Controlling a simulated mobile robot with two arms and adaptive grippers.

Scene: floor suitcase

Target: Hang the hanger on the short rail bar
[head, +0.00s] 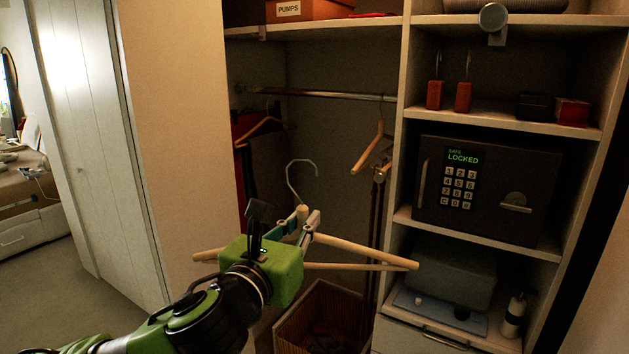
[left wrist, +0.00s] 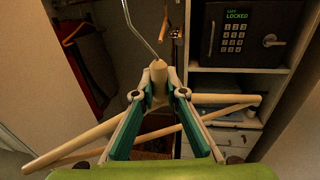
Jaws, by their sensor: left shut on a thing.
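The wooden hanger (head: 365,249) with a pale metal hook (head: 290,178) is in my left gripper (head: 306,222), which is shut on its neck. The hanger is roughly upright, hook up, in front of the closet opening. In the left wrist view the hanger neck (left wrist: 158,80) sits between the fingertips (left wrist: 160,92), and its arms spread to both sides. The short rail bar (head: 325,95) runs across the closet under the top shelf, above and behind the hook. The hook appears apart from the bar. My right gripper is not in view.
Other hangers (head: 371,147) hang at the right and left ends of the bar, with a bare stretch between. A shelf unit with a safe (head: 487,190) stands at right. A basket (head: 322,318) is on the closet floor. A wall edge (head: 185,130) bounds the left.

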